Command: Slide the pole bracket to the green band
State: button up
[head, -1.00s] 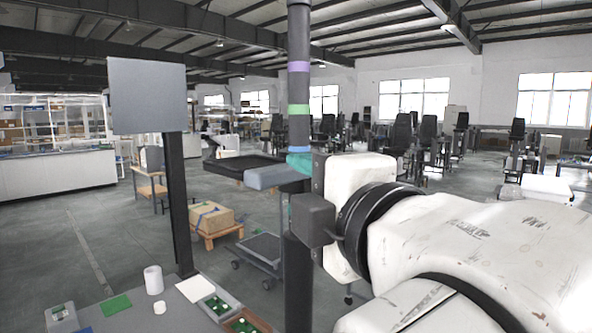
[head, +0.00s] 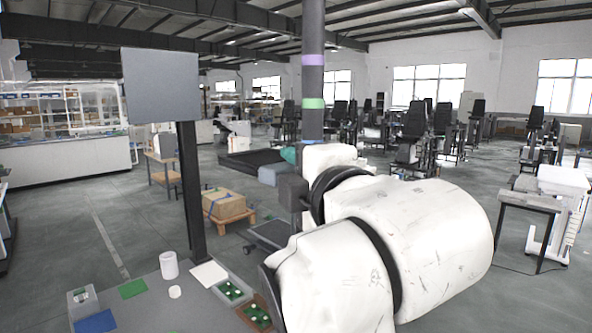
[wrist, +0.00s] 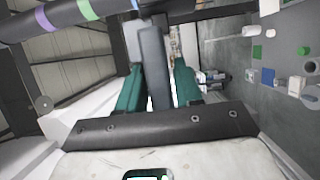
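The upright dark pole (head: 312,120) stands in the middle of the head view, with a purple band, a green band (head: 313,103) and a blue band lower down. A blue-grey block (head: 268,175), apparently part of the pole bracket, shows below the green band, left of the pole. My white arm hides where it meets the pole. In the wrist view my gripper's teal fingers (wrist: 160,90) stand either side of a grey bar (wrist: 153,55), with a narrow gap on its right. A teal patch shows beside the block in the head view. The pole crosses the wrist view's upper left.
A dark post with a grey panel (head: 161,85) rises at the left. Below is a bench (head: 150,300) with a white cup (head: 169,265), green and blue pieces and small trays. A box on a pallet (head: 224,205) stands behind. Open floor lies at the left.

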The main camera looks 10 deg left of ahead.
grip_shut()
notch_tip(320, 180, up, 8)
jog(key=p, duration=0.5)
jog(key=shift+f, duration=0.35)
jog(key=shift+o, duration=1.5)
grip_release()
jog(key=shift+f, duration=0.1)
jog(key=shift+s, duration=0.1)
